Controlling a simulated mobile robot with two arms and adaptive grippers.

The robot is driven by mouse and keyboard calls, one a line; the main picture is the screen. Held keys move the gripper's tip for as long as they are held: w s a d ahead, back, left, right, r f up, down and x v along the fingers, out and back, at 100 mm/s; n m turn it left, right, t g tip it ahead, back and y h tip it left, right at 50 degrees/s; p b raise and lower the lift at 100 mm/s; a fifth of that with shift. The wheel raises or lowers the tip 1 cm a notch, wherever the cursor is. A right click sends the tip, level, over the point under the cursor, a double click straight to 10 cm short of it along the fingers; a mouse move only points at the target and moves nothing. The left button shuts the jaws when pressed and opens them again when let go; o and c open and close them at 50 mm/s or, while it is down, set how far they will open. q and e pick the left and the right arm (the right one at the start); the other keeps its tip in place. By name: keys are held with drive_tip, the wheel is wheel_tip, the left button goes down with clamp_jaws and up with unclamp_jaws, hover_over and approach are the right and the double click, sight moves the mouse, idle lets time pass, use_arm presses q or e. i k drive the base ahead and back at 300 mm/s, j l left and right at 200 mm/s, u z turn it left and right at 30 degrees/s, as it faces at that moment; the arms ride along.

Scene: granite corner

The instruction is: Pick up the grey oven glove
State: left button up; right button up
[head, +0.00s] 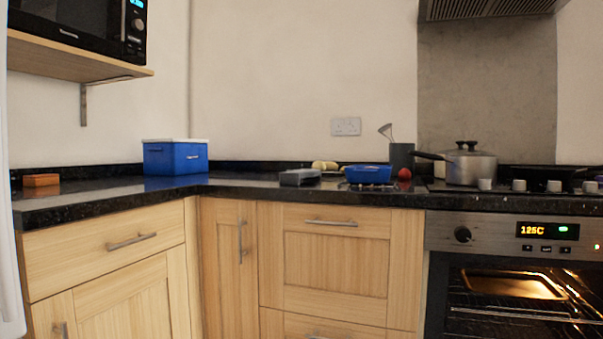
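A grey, low, flat-topped item (299,177) lies on the black granite counter, near the front edge and just right of the inner corner. It looks like the grey oven glove, but it is small in the head view and its shape is hard to make out. Nothing is on top of it. Neither of my grippers is in view.
A blue box with a white lid (175,157) stands on the left counter (100,190). Right of the grey item are a blue bowl (368,174), a dark utensil pot (401,156), a red round item (405,174) and a steel saucepan (470,166). The lit oven (520,285) reads 125C.

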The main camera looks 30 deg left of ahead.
sight(289, 177)
drive_tip(key=i+j, duration=0.2)
drive_tip(key=j, duration=0.2)
drive_tip(key=i+j, duration=0.2)
drive_tip(key=j, duration=0.2)
drive_tip(key=i+j, duration=0.25)
drive_tip(key=j, duration=0.15)
